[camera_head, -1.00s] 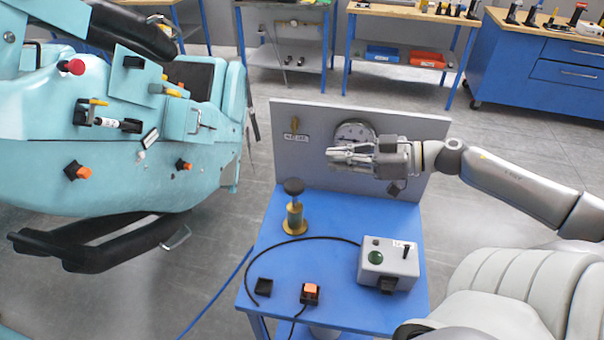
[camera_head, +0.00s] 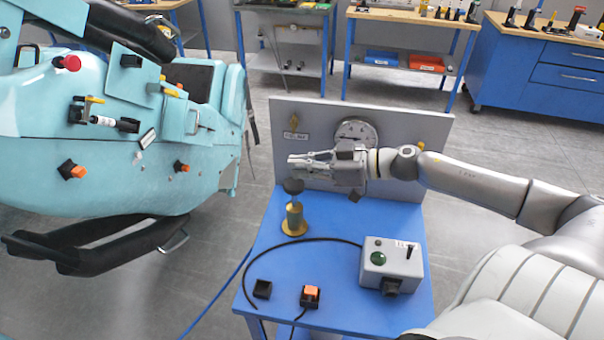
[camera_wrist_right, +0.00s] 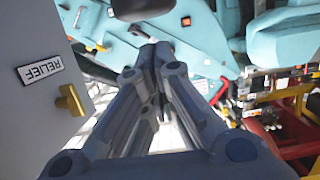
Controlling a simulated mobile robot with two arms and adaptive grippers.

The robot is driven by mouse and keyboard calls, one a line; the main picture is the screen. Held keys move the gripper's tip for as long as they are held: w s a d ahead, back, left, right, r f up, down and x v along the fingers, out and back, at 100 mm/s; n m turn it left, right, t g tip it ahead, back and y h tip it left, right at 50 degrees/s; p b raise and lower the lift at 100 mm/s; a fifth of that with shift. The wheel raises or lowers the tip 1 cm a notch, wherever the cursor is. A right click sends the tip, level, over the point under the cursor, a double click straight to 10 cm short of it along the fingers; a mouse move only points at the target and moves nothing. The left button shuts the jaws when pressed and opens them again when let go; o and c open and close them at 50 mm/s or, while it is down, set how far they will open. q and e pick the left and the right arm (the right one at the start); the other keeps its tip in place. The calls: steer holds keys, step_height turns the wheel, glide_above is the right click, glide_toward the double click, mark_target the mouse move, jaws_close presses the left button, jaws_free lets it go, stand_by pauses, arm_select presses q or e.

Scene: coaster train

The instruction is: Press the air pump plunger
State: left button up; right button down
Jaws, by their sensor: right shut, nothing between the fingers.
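The air pump (camera_head: 294,216) stands upright on the blue table, with a brass body and a black plunger knob (camera_head: 293,186) on top. My right gripper (camera_head: 291,161) is shut and empty. In the head view its fingertips lie just above the knob, pointing left; I cannot tell whether they touch it. In the right wrist view the shut fingers (camera_wrist_right: 158,58) fill the middle, and the pump is not clearly seen there. My left gripper is not in view.
A grey back panel carries a pressure gauge (camera_head: 356,133) and a brass relief valve (camera_wrist_right: 70,102) with a label. A grey control box (camera_head: 391,264) and an orange switch (camera_head: 311,294) sit on the blue table (camera_head: 340,220). A teal coaster car (camera_head: 130,150) stands left.

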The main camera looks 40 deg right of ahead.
mark_target(303, 190)
steer(key=shift+f, duration=0.85)
steer(key=shift+s+f+b, duration=0.1)
steer(key=shift+f+b, duration=0.3)
steer(key=shift+f, duration=2.6)
